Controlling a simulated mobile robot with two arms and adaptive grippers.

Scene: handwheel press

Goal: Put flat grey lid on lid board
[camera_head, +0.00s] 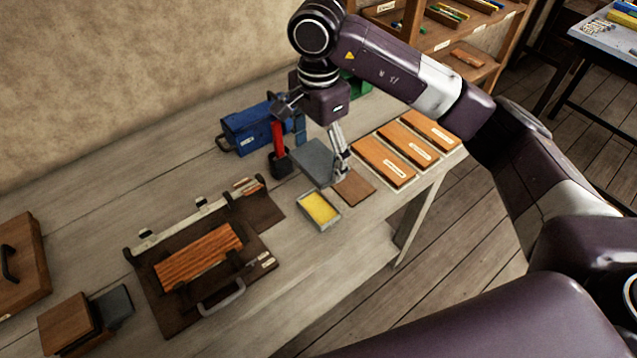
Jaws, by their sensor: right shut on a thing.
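The flat grey lid (312,161) is a thin grey plate in the middle of the bench. My right gripper (341,169) comes down from above and is shut on the lid's right edge. I cannot tell whether the lid touches the bench or hangs just above it. A small plain brown board (355,188), which looks like the lid board, lies flat just in front and right of the gripper, with its back edge partly hidden by the fingers. My left gripper is out of view.
An open grey tin with yellow contents (319,209) stands just in front of the lid. A red-handled tool in a dark holder (279,165) and a blue box (250,128) stand behind. Labelled wooden boards (384,161) lie right. A dark press plate (170,312) lies front left.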

